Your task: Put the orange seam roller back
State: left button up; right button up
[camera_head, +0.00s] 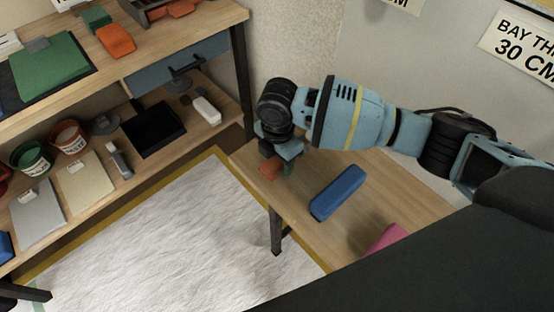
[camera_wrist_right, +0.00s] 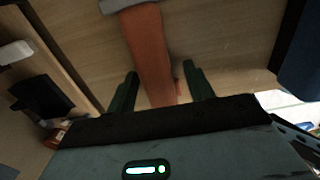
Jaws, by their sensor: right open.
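The orange seam roller (camera_wrist_right: 150,60) shows in the right wrist view as a long orange handle with a grey end at the top of the picture. In the head view, a small orange part of it (camera_head: 269,168) shows at the left end of the wooden table (camera_head: 400,205), and the rest is hidden under my wrist. My right gripper (camera_head: 283,168) is right above that end of the table. In the wrist view its two dark green fingers (camera_wrist_right: 160,88) are apart, one on each side of the handle, with gaps. My left gripper is out of view.
A blue block (camera_head: 338,192) and a pink item (camera_head: 386,238) lie on the table to the right. A wooden shelf unit (camera_head: 215,130) at left holds buckets, a black tray (camera_head: 154,128) and an orange block (camera_head: 116,40). A white sheet (camera_head: 165,235) covers the floor.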

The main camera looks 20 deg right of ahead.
jog(key=r+p, duration=0.1)
jog(key=r, duration=0.5)
jog(key=shift+w+r+p, duration=0.2)
jog(key=shift+r+p, duration=0.1)
jog(key=shift+p, duration=0.05)
jog(key=shift+r, duration=0.6)
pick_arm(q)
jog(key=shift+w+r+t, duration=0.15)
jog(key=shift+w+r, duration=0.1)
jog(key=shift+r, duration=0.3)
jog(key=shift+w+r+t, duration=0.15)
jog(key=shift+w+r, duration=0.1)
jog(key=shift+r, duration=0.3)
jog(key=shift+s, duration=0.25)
